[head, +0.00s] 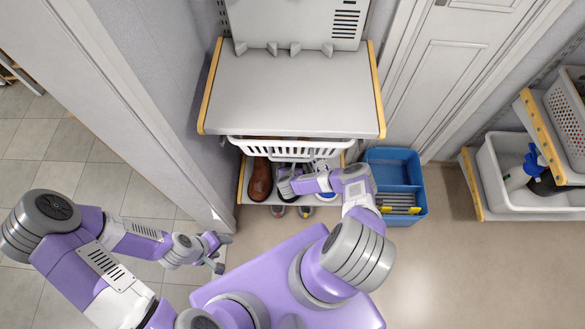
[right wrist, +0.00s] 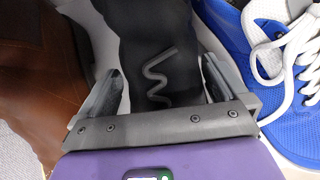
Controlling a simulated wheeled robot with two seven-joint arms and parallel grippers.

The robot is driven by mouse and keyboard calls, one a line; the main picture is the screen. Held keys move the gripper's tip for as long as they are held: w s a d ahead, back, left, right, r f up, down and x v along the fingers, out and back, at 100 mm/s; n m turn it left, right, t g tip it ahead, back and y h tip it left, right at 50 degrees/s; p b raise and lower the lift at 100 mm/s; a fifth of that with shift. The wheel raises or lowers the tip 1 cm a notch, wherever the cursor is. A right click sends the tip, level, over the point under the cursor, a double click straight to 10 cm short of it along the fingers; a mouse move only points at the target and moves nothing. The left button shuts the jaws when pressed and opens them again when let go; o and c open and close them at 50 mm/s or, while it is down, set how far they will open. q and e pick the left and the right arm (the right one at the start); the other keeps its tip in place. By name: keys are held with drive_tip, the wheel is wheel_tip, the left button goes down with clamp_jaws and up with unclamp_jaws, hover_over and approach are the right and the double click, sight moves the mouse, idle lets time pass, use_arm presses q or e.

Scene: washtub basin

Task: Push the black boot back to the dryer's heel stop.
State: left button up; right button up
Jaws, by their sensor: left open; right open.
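The black boot (right wrist: 150,35) with a grey zigzag lace fills the upper middle of the right wrist view. My right gripper (right wrist: 161,68) is open, with one finger on each side of the boot; I cannot tell whether they touch it. In the head view my right gripper (head: 286,184) reaches the low shoe shelf and mostly covers the boot there. My left gripper (head: 221,255) is open and empty, low at the left, away from the shoes. I cannot make out the dryer's heel stop behind the boot; the basket and my arm hide that part.
A brown boot (head: 260,180) stands left of the black boot, a blue sneaker (right wrist: 285,80) close on its right. A white basket (head: 290,148) and a grey shelf (head: 290,95) hang above. A blue crate (head: 420,190) stands right. The floor at lower right is clear.

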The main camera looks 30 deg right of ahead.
drive_tip(key=shift+w+f, duration=0.1)
drive_tip(key=shift+w, duration=0.05)
drive_tip(key=c, duration=1.1)
